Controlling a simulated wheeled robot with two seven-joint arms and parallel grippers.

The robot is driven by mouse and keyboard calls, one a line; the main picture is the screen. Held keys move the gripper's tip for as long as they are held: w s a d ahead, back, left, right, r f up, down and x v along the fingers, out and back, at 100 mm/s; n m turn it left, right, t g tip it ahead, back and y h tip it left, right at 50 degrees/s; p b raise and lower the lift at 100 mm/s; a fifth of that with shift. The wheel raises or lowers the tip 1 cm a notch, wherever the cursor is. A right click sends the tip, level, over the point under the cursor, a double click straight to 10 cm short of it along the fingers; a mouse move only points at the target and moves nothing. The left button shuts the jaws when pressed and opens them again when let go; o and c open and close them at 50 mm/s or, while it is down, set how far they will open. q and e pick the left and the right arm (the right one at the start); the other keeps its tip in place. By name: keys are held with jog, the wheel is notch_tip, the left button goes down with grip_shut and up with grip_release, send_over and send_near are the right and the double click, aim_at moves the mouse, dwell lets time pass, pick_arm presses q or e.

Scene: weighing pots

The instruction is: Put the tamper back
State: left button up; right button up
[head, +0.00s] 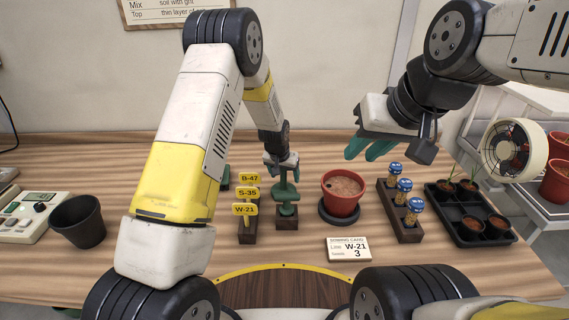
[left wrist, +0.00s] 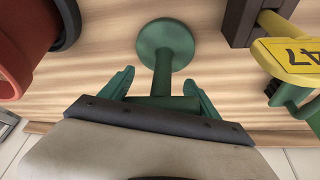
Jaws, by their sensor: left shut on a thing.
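My left gripper (head: 282,166) is shut on the green tamper (head: 286,191), near the middle of the table. In the left wrist view the tamper's round disc (left wrist: 165,45) faces away from the fingers (left wrist: 160,92), which grip its handle end.
A rack with yellow tags (head: 246,225) stands left of the tamper, and a red pot of soil (head: 342,190) on a dark saucer stands right. Further right are a vial rack (head: 402,218) and a seedling tray (head: 470,235). A black pot (head: 78,222) stands left. A card (head: 348,250) lies in front.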

pick_arm(q)
jog(key=o, duration=1.4)
jog(key=shift+f, duration=0.1)
jog(key=s+a+r+n, duration=0.1)
jog(key=s+a+r, duration=0.3)
jog(key=r, duration=0.5)
jog(key=s+a+r, duration=0.2)
jog(key=s+r, duration=0.5)
jog(key=r, duration=0.2)
jog(key=s+a+r+n, duration=0.1)
jog(key=s+a+r, duration=0.3)
jog(key=r, duration=0.6)
jog(key=shift+n+t+h, duration=0.4)
jog(key=shift+n+t, duration=0.2)
jog(key=shift+t, duration=0.3)
jog(key=s+a+r, duration=0.1)
jog(key=s, duration=0.5)
jog(key=s+a+r, duration=0.2)
jog(key=s, duration=0.5)
jog(key=s+a+r, duration=0.1)
jog(key=s+r, duration=0.1)
jog(key=s, duration=0.5)
jog(key=shift+s+a+r, duration=0.2)
jog(key=shift+s+a, duration=0.05)
jog(key=shift+a, duration=0.05)
